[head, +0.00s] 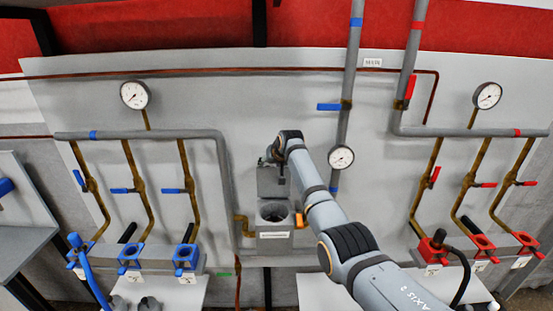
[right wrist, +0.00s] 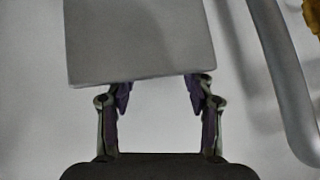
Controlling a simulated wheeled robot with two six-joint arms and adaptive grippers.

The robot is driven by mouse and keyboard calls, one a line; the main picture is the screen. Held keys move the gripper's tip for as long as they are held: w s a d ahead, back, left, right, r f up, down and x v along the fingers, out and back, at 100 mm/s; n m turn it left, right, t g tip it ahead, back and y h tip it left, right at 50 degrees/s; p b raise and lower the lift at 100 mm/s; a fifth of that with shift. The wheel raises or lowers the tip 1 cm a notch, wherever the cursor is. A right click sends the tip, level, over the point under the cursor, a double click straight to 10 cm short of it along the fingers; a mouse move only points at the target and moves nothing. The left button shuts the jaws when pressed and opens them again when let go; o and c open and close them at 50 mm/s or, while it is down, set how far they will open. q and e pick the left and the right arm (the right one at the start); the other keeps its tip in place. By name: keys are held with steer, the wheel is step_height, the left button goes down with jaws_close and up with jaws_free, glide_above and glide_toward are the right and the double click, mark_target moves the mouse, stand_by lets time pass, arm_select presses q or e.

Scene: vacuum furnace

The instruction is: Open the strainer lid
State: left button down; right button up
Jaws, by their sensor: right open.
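The strainer (head: 273,242) is a grey box with a label on its front, low in the middle of the panel in the head view. Its dark round opening is uncovered. The grey square lid (head: 270,186) stands raised at the back of the box. My right gripper (head: 267,161) is at the lid's upper edge, small and partly hidden by its wrist. In the right wrist view the lid (right wrist: 140,42) fills the upper middle. The right gripper's fingers (right wrist: 159,88) are spread apart at its lower edge, their tips partly hidden. My left gripper is not in view.
A gauge (head: 341,157) and a vertical pipe with a blue-handled valve (head: 329,107) stand right of the strainer. A grey pipe (head: 222,170) runs down at its left. Blue ports (head: 130,255) and red ports (head: 482,246) lie further out.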

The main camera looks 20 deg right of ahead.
steer(key=v, duration=0.9)
steer(key=shift+s, duration=0.15)
